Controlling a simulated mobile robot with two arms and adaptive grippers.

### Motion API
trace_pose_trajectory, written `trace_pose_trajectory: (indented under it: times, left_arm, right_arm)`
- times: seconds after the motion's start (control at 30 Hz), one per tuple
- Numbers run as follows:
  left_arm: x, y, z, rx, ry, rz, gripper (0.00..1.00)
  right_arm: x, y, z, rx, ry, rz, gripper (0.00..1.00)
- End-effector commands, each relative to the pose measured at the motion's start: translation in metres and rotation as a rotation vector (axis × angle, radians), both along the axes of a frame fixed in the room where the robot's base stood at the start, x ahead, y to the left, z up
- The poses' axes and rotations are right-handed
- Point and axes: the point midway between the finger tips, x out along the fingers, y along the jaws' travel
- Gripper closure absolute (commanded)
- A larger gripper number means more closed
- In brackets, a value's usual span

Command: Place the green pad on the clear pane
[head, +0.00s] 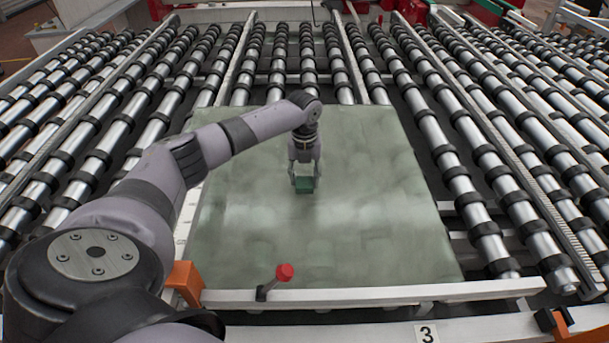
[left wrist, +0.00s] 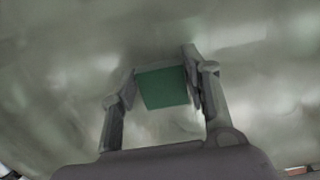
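The green pad (head: 304,185) is a small dark green block over the middle of the clear pane (head: 370,220), which looks greenish and lies flat on the rollers. My left gripper (head: 304,174) points down from above with its fingers on both sides of the pad. In the left wrist view the pad (left wrist: 164,87) sits between the two fingertips (left wrist: 162,78), which look closed against its sides. I cannot tell whether the pad's underside touches the pane. My right gripper is out of view.
Rows of black-ringed rollers (head: 460,170) surround the pane. A white rail (head: 400,293) runs along its front edge, with a red-knobbed lever (head: 284,273) and an orange bracket (head: 185,280) nearby. The right part of the pane is bare.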

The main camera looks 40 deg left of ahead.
Motion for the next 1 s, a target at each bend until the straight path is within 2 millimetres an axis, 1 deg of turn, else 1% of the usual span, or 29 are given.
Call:
trace_pose_trajectory:
  times: [0.03, 0.23, 0.5, 0.57, 0.63, 0.77, 1.0]
  left_arm:
    - [0.0, 0.0, 0.0, 0.0, 0.0, 0.0, 0.52]
    - [0.0, 0.0, 0.001, 0.0, 0.0, 0.0, 0.39]
    - [0.0, 0.0, 0.001, 0.0, 0.0, 0.0, 0.39]
    - [0.0, 0.0, 0.004, 0.001, -0.001, 0.0, 0.39]
    - [0.001, 0.0, 0.008, 0.0, -0.004, 0.001, 0.39]
    - [0.001, 0.001, 0.027, 0.0, -0.005, 0.001, 0.39]
    - [0.001, 0.0, 0.08, 0.0, -0.005, 0.0, 0.39]
  right_arm:
    - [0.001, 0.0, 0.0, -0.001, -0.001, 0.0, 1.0]
    - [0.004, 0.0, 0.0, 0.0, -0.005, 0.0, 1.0]
    - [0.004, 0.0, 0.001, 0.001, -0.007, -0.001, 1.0]
    - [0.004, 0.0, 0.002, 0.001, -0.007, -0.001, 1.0]
    - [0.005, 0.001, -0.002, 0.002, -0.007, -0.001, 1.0]
    - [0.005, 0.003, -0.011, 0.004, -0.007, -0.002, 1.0]
    - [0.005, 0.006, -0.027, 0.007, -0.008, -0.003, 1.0]
